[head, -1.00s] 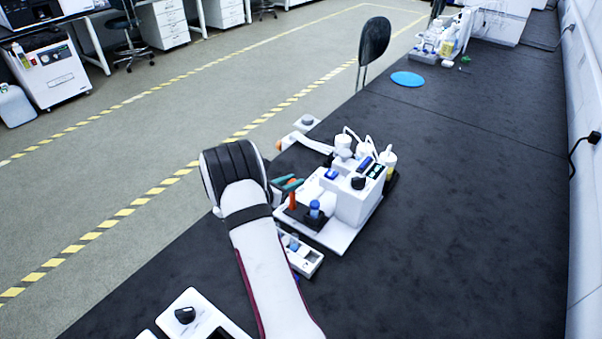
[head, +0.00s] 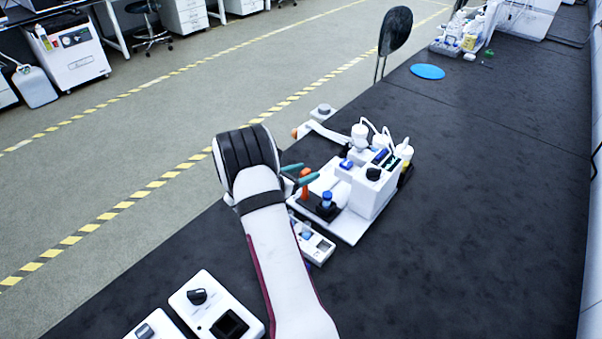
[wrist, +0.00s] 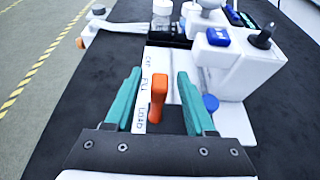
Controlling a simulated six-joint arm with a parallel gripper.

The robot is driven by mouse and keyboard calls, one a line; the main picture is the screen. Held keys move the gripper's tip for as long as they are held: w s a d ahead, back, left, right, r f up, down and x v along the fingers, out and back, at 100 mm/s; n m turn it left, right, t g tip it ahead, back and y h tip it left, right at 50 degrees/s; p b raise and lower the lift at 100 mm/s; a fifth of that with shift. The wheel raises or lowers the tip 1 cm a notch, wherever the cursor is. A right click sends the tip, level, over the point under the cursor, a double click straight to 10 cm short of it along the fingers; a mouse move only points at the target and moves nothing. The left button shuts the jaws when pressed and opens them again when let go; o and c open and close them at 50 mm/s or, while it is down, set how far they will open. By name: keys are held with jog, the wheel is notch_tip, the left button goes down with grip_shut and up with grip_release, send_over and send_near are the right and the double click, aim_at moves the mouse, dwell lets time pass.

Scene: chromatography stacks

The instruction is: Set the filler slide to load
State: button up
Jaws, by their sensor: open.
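The filler (head: 375,190) is a white machine on the dark bench. Its orange slide handle (wrist: 158,92) stands beside a white strip lettered CAP, FILL and LOAD (wrist: 141,100) in the wrist view. The handle's base is partly hidden, so I cannot tell exactly which label it stands at. My gripper (wrist: 157,90) is open, with one teal finger on each side of the handle and a visible gap to each. The handle also shows by the fingers in the head view (head: 305,182).
A blue-capped vial (head: 327,199) stands right of the handle. A black knob (wrist: 263,36) tops the machine housing. A small white device (head: 315,245) lies nearer, and a white box with a black knob (head: 197,297) is at the front. The bench's right side is clear.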

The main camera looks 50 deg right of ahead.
jog(key=v, duration=1.5)
jog(key=shift+a, duration=0.4)
jog(key=shift+r, duration=0.1)
jog(key=s+a+r+m+g+y, duration=0.4)
jog(key=s+a+m, duration=0.3)
jog(key=s+m, duration=0.35)
jog(key=s+a+m+t+y, duration=0.1)
jog(key=s+a+m+y, duration=0.2)
jog(key=a, duration=0.4)
jog(key=s+a+r+m+t+y, duration=0.1)
jog(key=s+a+m+y, duration=0.3)
jog(key=a, duration=0.4)
jog(key=s+a+r+m+t+y, duration=0.1)
jog(key=s+a+m+y, duration=0.3)
jog(key=s+a+m, duration=0.2)
jog(key=shift+a+r+t, duration=0.15)
jog(key=shift+a+t, duration=0.25)
jog(key=shift+a, duration=0.3)
